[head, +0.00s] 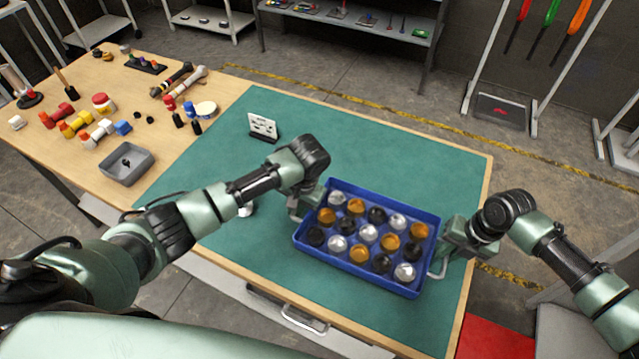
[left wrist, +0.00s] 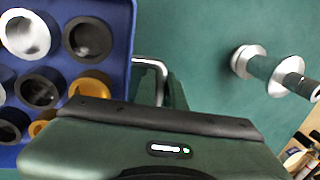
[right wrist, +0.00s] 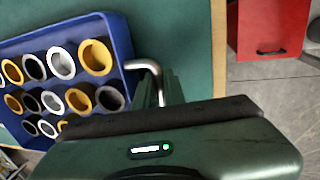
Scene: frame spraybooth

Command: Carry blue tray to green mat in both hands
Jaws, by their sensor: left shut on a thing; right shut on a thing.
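The blue tray (head: 350,269) holds several round cups in silver, orange and black. It is over the right part of the green mat (head: 365,160); I cannot tell whether it touches the mat. My left gripper (head: 299,210) is shut on the tray's left handle, which shows as a metal bar in the left wrist view (left wrist: 156,72). My right gripper (head: 443,257) is shut on the right handle, a bent metal bar in the right wrist view (right wrist: 150,72). The tray looks roughly level. The fingertips are largely hidden by the gripper bodies.
A silver spool-like part (head: 247,209) stands on the mat beside my left forearm. A white card stand (head: 263,126) is at the mat's back left. A grey bin (head: 127,165) and several small parts sit on the bare wood at left. A red cabinet (right wrist: 268,25) is beyond the right edge.

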